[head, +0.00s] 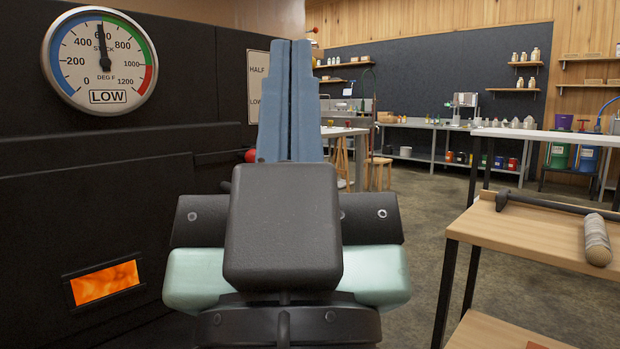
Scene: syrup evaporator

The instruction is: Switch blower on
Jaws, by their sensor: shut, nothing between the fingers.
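My gripper (290,45) points up and away in the middle of the view, its two long blue fingers pressed together and empty. Behind its left side, a white sign (257,72) reading "HALF" and "LOW" is partly covered. A red ball knob (250,156) on a dark rod shows just left of the fingers, at the end of the black evaporator front (90,190). I cannot tell whether it belongs to the blower. No part marked as a blower switch is visible; my arm and gripper hide the area behind them.
A round stack gauge (100,58) with a "LOW" plate hangs at upper left, its needle near 600. An orange-glowing window (105,283) sits below. Floor (425,205) between is clear.

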